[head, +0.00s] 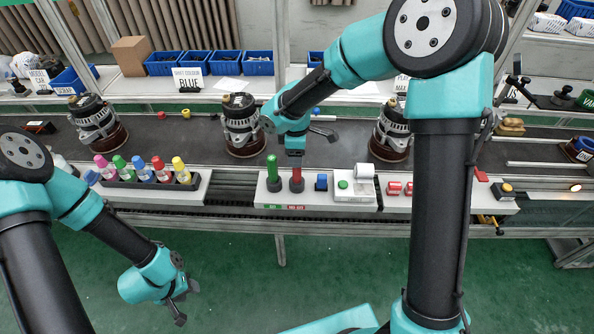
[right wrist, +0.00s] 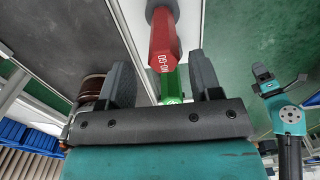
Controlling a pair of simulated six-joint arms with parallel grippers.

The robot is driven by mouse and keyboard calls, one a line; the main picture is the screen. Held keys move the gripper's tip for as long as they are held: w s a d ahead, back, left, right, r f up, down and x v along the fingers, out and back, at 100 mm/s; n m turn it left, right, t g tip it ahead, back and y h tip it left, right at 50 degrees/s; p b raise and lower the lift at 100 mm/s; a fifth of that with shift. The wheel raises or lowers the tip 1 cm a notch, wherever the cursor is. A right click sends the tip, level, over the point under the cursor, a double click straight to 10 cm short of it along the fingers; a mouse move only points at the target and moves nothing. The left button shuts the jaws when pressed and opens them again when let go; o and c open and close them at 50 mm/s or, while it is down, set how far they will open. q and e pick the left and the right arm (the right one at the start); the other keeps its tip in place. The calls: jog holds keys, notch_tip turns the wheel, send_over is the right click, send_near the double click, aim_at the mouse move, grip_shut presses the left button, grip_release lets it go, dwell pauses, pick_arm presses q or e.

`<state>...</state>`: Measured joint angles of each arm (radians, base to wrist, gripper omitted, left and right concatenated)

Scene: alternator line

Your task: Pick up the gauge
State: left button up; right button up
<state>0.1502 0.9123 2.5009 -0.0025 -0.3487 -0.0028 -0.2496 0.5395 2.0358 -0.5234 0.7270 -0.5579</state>
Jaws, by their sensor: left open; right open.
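Two upright gauges stand on the white bench strip: a green gauge (head: 272,168) and, to its right, a red gauge (head: 297,178). The red gauge (right wrist: 164,40) shows lettering in the right wrist view, with the green gauge (right wrist: 172,84) beyond it. My right gripper (head: 295,152) is just above and behind the red gauge. Its fingers (right wrist: 163,82) are open, with nothing held; the gauges show in line with the gap between them. My left gripper (head: 182,302) is open and empty over the green floor at the lower left, far from the gauges.
Several alternators, one of them (head: 241,125) just left of my right gripper, stand on the dark conveyor (head: 335,150). Coloured bottles (head: 143,170) stand left of the gauges.

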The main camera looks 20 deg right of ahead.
jog(key=shift+s+f, duration=0.15)
jog(key=shift+f, duration=1.15)
jog(key=shift+s+f, duration=0.1)
jog(key=shift+f, duration=1.2)
jog(key=shift+c, duration=0.2)
jog(key=c, duration=1)
jog(key=shift+r, duration=0.1)
jog(key=shift+r, duration=1.2)
jog(key=s+a+r, duration=0.1)
jog(key=s+a, duration=0.1)
jog(key=s, duration=0.5)
jog(key=s+a+r, duration=0.1)
jog(key=s+a, duration=0.1)
jog(key=s, duration=0.6)
jog(key=shift+s+a+r, duration=0.15)
jog(key=shift+a+r, duration=0.1)
jog(key=shift+a, duration=0.15)
